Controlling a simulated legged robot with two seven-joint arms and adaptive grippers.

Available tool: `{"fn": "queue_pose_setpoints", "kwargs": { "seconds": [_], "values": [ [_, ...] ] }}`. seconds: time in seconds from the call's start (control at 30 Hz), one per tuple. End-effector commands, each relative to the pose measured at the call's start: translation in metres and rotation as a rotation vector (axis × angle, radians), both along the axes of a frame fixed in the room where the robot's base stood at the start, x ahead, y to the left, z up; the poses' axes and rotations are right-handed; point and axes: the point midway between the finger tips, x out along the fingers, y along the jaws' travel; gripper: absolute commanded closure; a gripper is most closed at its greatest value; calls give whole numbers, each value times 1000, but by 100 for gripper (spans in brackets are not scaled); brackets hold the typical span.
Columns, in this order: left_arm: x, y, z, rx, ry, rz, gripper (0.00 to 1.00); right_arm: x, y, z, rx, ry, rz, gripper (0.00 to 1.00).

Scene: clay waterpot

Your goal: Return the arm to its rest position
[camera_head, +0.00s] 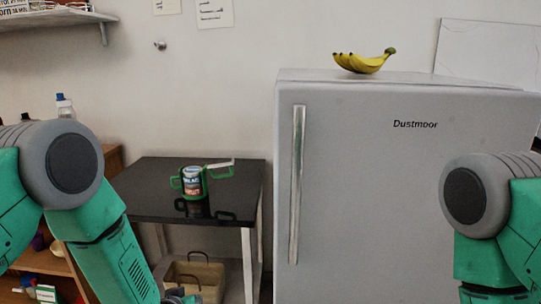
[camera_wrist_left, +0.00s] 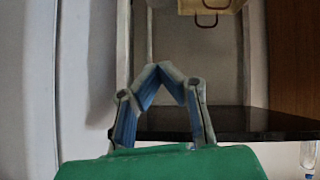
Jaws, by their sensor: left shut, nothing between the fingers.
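My left arm comes in from the left in the head view, bent downward, and only a small part of its left gripper (camera_head: 180,297) shows at the bottom edge. In the left wrist view the left gripper (camera_wrist_left: 162,68) is shut and empty, with its fingertips meeting. A green watering can (camera_head: 192,181) with a printed label stands upright on the black table (camera_head: 150,172), apart from the gripper. My right arm shows at the right edge; its gripper is out of view.
A grey fridge (camera_head: 400,190) with bananas (camera_head: 364,62) on top stands right of the table. A basket (camera_head: 200,276) sits under the table; it also shows in the left wrist view (camera_wrist_left: 205,6). A wooden shelf (camera_head: 113,160) with items stands at the left, partly behind my arm.

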Motion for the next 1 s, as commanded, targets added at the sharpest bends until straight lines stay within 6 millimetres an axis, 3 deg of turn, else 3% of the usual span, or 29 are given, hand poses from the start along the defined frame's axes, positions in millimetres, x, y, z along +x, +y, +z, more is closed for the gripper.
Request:
{"fn": "queue_pose_setpoints", "kwargs": {
  "seconds": [0.03,0.1,0.2,0.4,0.5,0.6,0.7,1.0],
  "values": [
    [-35,8,-21,24,84,-14,100,0,0,0,0,0,0,60],
    [-83,19,-43,55,196,-31,100,0,0,0,0,0,0,60],
    [-154,35,-66,93,357,-58,100,0,0,0,0,0,0,60],
    [-287,64,-79,153,650,-101,100,0,0,0,0,0,0,60],
    [-331,73,-75,169,747,-114,100,0,0,0,0,0,0,60],
    [-357,79,-71,179,807,-122,100,0,0,0,0,0,0,60],
    [-367,81,-69,182,832,-125,100,0,0,0,0,0,0,60],
    [-368,81,-68,182,833,-125,100,0,0,0,0,0,0,60]
  ]
}}
